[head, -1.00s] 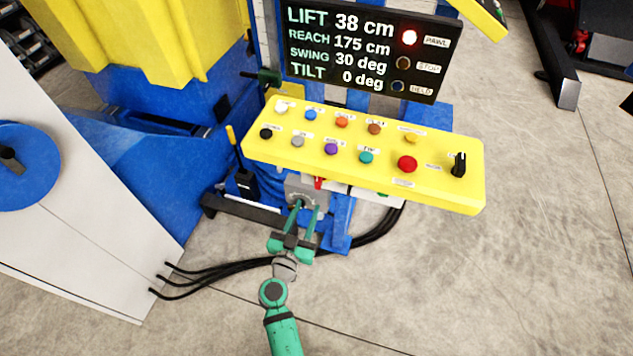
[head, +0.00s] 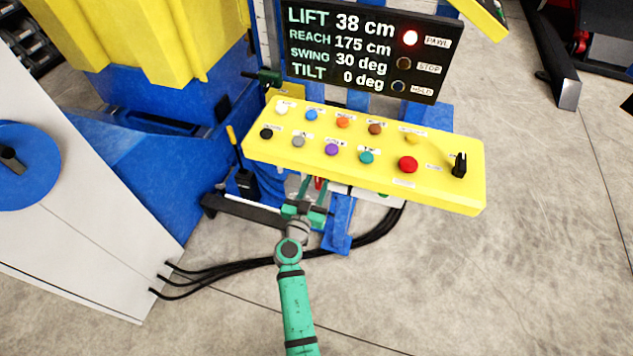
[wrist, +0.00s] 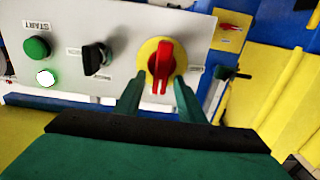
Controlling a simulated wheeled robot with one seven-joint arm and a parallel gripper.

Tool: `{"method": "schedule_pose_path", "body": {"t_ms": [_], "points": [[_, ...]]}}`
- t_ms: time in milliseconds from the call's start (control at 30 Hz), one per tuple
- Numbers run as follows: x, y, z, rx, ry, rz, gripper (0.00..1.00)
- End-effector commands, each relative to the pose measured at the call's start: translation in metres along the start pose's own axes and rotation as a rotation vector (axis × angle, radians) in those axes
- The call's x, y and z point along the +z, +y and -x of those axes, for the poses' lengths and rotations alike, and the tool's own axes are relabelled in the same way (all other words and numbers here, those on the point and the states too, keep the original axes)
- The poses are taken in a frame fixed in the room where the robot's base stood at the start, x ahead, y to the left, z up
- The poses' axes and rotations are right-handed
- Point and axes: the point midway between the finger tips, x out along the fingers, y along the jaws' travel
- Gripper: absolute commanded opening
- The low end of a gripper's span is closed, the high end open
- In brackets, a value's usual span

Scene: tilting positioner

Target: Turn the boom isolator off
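In the wrist view a red rotary handle (wrist: 161,66) stands upright on a round yellow plate on a grey panel (wrist: 120,20). My gripper (wrist: 159,88) is open, with one green finger to each side of the handle's lower end. I cannot tell whether the fingers touch it. A smaller red switch (wrist: 231,27) on a yellow plate is at the upper right. No label naming the boom isolator is readable. In the head view my gripper (head: 304,205) is at the panel below the yellow console (head: 380,178), which partly hides the panel.
Left of the red handle are a black selector (wrist: 97,56), a green START button (wrist: 37,47) and a lit lamp (wrist: 45,78). The console above carries several buttons and a black knob (head: 459,165). A display (head: 370,50) reads TILT 0 deg. Black cables (head: 230,270) cross the floor.

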Motion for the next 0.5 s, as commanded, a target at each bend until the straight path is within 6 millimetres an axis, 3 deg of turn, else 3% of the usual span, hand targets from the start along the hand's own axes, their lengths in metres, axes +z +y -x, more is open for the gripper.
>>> {"method": "schedule_pose_path", "body": {"t_ms": [200,367,500], "points": [[0.0,0.0001,-0.0002,0.0,0.0,0.0,0.36],[0.0,0.0,-0.0001,0.0,0.0,0.0,0.0],[0.0,0.0,0.0,0.0,0.0,0.001,0.0]]}}
